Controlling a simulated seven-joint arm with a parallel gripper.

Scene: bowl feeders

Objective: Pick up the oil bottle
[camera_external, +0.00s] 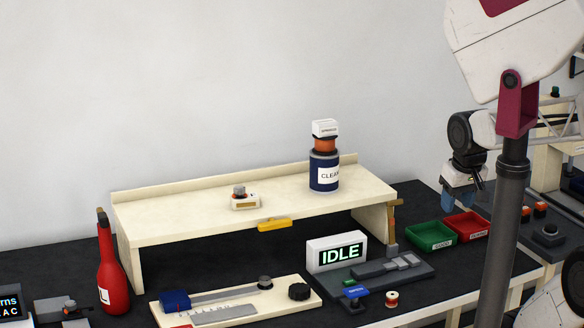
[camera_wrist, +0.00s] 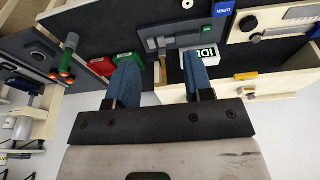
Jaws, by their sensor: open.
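A red bottle (camera_external: 110,272) with a dark cap and a white label stands upright at the left of the bench, beside the shelf's left end. Only an "L" of the label can be read; it looks like the oil bottle. It does not show in the wrist view. My gripper (camera_external: 459,197) is far to the right of it, above the right part of the bench near the green and red trays. In the wrist view my gripper (camera_wrist: 158,72) has its two blue fingers apart with nothing between them.
A cream shelf (camera_external: 180,216) stands between the bottle and my gripper, carrying a blue CLEAN can (camera_external: 324,173). An IDLE display (camera_external: 337,252), a green tray (camera_external: 430,236) and a red tray (camera_external: 467,226) sit on the bench. A cream board (camera_external: 225,300) lies right of the bottle.

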